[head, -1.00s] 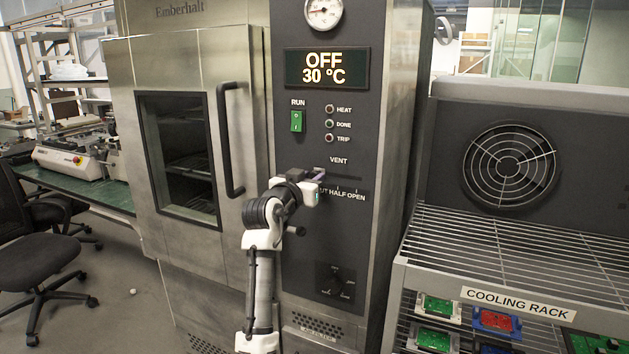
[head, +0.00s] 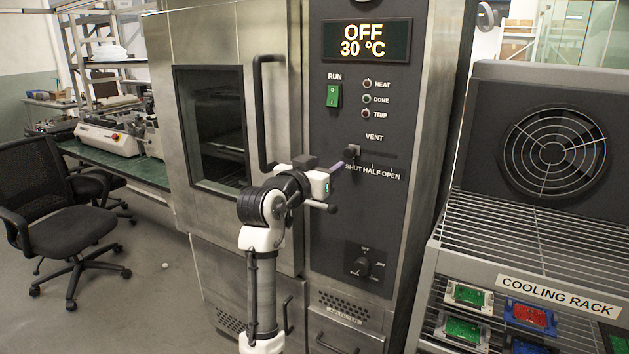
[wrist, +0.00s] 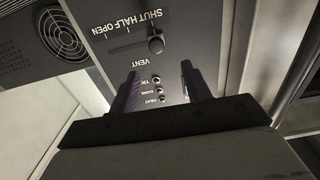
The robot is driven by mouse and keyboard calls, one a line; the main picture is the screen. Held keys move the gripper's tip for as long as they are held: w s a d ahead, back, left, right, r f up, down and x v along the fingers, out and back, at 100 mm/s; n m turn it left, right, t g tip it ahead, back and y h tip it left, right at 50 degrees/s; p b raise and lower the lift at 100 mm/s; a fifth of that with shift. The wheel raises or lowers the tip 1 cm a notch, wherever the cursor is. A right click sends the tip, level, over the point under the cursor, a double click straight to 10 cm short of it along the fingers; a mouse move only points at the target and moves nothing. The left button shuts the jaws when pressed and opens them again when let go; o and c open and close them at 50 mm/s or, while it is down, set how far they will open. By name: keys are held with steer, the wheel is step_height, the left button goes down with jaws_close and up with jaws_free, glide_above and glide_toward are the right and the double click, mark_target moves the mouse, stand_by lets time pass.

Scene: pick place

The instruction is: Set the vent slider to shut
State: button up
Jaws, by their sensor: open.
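The vent slider's dark knob (head: 353,151) sits on the oven's control panel under the word VENT. It stands at the left end of its travel, above the SHUT label. In the wrist view, which is upside down, the knob (wrist: 155,43) is also beside SHUT. My gripper (head: 338,168) is just to the lower left of the knob in the head view. In the wrist view its two fingers (wrist: 159,69) are spread, with nothing between them, and the knob shows beyond their tips, apparently apart from them.
The oven's door handle (head: 264,115) is a vertical bar left of the arm. The display (head: 366,40) reads OFF 30 °C. A green RUN switch (head: 333,95) and a dial (head: 362,266) share the panel. The cooling rack (head: 540,245) holds several boards at right.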

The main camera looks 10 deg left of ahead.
steer(key=v, duration=0.4)
steer(key=shift+s+b, duration=0.15)
steer(key=shift+b, duration=0.15)
